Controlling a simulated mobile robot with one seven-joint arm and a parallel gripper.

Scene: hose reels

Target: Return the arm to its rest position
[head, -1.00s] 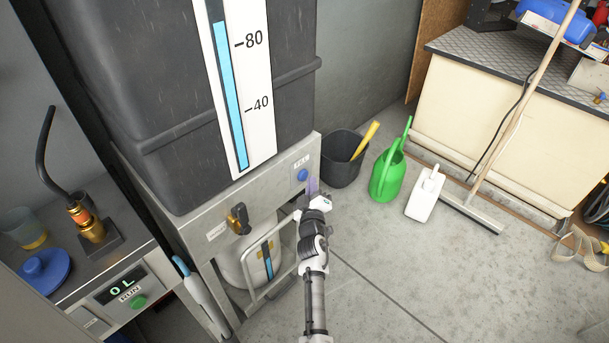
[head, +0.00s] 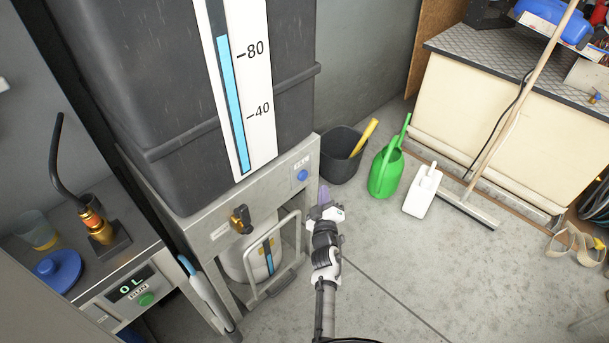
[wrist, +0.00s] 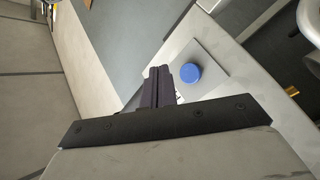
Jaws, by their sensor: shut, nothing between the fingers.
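My gripper (head: 325,194) is at the end of my raised arm in the head view, in front of the right end of the metal stand. In the wrist view its dark fingers (wrist: 158,87) are pressed together with nothing between them. A blue button (head: 302,175) sits on the stand's front panel, up and left of the gripper. In the wrist view the button (wrist: 190,73) lies just beyond and right of the fingertips. In the head view the gripper stands apart from the button.
A dark tank (head: 150,80) with a level gauge tops the metal stand, which has a brass tap (head: 241,219).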

